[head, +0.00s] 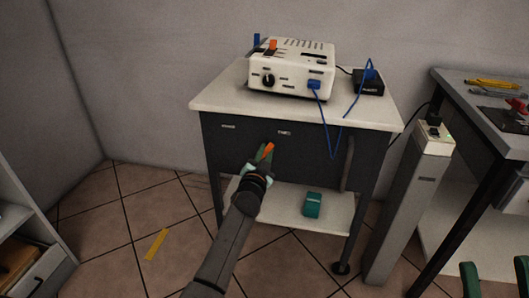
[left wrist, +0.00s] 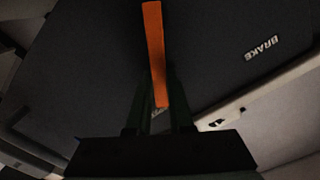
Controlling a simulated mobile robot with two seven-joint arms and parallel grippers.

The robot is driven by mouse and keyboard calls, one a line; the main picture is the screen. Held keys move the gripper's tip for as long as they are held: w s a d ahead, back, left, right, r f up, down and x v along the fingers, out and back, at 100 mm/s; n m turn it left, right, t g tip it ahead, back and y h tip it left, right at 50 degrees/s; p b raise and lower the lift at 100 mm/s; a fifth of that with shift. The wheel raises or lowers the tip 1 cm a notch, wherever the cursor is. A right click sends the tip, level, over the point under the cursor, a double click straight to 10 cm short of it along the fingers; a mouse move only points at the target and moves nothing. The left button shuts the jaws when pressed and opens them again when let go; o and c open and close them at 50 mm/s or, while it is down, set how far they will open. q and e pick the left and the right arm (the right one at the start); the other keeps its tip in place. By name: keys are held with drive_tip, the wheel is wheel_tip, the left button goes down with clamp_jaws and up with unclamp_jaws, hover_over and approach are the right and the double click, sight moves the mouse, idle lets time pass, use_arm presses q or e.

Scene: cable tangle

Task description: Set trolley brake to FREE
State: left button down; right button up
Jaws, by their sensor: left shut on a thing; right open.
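The trolley (head: 225,101) has a pale top and a dark front panel. An orange brake lever (head: 268,147) shows at that panel, between the fingertips of my left gripper (head: 265,155). In the left wrist view the lever (left wrist: 154,45) is a long orange bar, its lower end between the dark green fingers of my left gripper (left wrist: 159,105), which is shut on it. The white word BRAKE (left wrist: 262,48) is on the panel to the right. The lever's pivot and any FREE mark cannot be made out. My right gripper (head: 496,276) is open and empty at the bottom right.
A white device (head: 290,70) with a knob stands on the trolley, a blue cable (head: 324,125) looping from it over the front edge to a black box (head: 368,84). A green object (head: 313,204) lies on the lower shelf. A grey post (head: 410,205) and bench (head: 480,90) stand right.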

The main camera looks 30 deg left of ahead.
use_arm(q)
drive_tip(key=shift+d+m, duration=0.15)
drive_tip(key=shift+m, duration=0.15)
drive_tip(key=c, duration=0.8)
unclamp_jaws()
drive_tip(key=shift+f, duration=0.1)
use_arm(e)
drive_tip(key=shift+d, duration=0.1)
